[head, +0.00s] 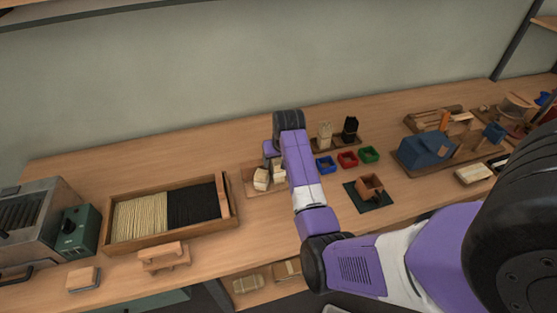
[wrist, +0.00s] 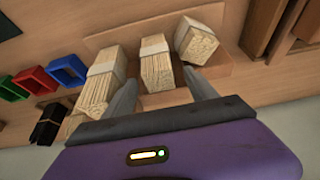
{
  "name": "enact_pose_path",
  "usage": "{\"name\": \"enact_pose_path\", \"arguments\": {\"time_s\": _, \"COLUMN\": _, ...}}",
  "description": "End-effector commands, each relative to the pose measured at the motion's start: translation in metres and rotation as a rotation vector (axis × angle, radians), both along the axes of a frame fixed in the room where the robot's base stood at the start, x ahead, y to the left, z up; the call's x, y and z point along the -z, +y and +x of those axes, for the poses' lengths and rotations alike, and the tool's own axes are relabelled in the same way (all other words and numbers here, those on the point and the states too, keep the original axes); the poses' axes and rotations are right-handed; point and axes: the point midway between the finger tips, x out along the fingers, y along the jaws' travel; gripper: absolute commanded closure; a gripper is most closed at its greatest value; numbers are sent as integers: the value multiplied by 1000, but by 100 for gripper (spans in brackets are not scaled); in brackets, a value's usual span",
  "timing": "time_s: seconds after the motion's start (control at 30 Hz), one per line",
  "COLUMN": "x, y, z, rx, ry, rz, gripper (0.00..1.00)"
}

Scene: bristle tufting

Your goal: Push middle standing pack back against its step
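Three pale bristle packs with white bands are on a wooden stepped tray (wrist: 213,72). In the wrist view the middle pack (wrist: 157,68) lies between the two fingers of my gripper (wrist: 160,80), with a visible gap on each side. Another pack (wrist: 102,82) is to its left, and a third (wrist: 195,42) sits turned and tilted to its right. In the head view my gripper (head: 271,152) is low over the tray (head: 249,184). The tilted pack (head: 261,180) shows there, while my arm hides part of the group. The middle pack's contact with its step is unclear.
Blue (head: 325,165), red (head: 347,160) and green bins (head: 369,155) stand right of the tray. Behind them are a pale bundle (head: 324,136) and a black bundle (head: 350,129). A wooden box of bristles (head: 233,212) is to the left. Bare tabletop lies between.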

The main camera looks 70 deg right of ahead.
Motion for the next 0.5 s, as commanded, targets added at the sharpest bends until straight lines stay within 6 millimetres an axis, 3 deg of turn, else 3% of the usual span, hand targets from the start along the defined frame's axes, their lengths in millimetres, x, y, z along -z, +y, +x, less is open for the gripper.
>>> {"name": "enact_pose_path", "arguments": {"time_s": 0.27, "x": -1, "y": 0, "z": -1, "rx": 0, "ry": 1, "rz": 2, "gripper": 34}}
{"name": "enact_pose_path", "arguments": {"time_s": 0.5, "x": -25, "y": 8, "z": -7, "rx": 0, "ry": -1, "rz": -2, "gripper": 34}}
